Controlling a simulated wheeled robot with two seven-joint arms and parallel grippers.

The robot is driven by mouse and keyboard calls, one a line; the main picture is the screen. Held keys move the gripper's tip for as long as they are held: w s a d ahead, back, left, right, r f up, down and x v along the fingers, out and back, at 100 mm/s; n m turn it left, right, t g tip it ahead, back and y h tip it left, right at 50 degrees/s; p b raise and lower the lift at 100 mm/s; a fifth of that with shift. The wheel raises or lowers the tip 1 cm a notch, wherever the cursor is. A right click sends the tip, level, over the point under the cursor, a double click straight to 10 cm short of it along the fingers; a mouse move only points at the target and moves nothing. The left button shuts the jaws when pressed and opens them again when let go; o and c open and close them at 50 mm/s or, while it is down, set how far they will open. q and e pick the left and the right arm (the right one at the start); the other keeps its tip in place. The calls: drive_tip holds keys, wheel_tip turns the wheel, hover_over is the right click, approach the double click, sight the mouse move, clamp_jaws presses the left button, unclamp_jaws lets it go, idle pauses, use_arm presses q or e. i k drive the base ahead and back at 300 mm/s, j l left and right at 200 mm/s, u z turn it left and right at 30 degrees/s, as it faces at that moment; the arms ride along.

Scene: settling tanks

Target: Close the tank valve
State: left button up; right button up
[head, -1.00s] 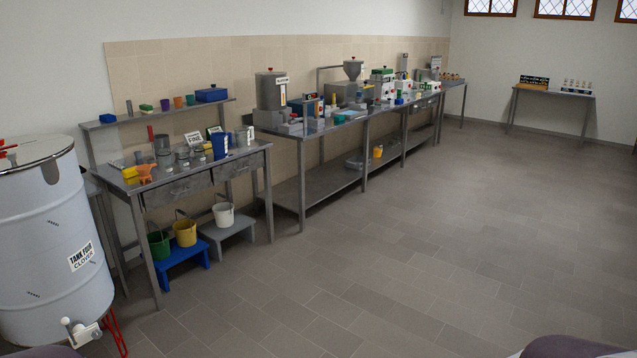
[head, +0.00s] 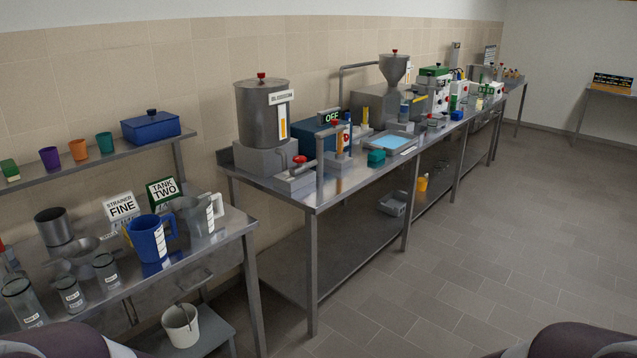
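A steel tank (head: 263,112) labelled "BLOSSOM", with a red knob on its lid and an orange level gauge, stands on a grey block on the long steel bench. A small valve with a red top (head: 299,160) sits on a block at its front right; I cannot tell whether it is open or shut. A "TANK TWO" sign (head: 162,193) stands on the near left table. The white drum with the white valve seen earlier is not in view. Neither gripper shows; only rounded parts of my arms appear at the bottom edge.
The near left table (head: 235,222) holds glass jars, a blue jug (head: 148,238) and a clear jug (head: 200,213). A white bucket (head: 181,325) stands on a grey step below. The long bench (head: 330,190) runs to the back right. The floor (head: 470,250) right of it is clear.

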sight(300, 158)
drive_tip(key=i+l+u, duration=0.15)
drive_tip(key=i, duration=0.35)
drive_tip(key=i+l+u, duration=0.1)
drive_tip(key=i+l, duration=0.15)
drive_tip(key=i, duration=0.3)
drive_tip(key=i+l+u, duration=0.15)
drive_tip(key=i+l, duration=0.15)
drive_tip(key=i, duration=0.2)
drive_tip(key=i+l+u, duration=0.1)
drive_tip(key=i+l, duration=0.25)
drive_tip(key=i+j, duration=0.05)
drive_tip(key=i, duration=0.05)
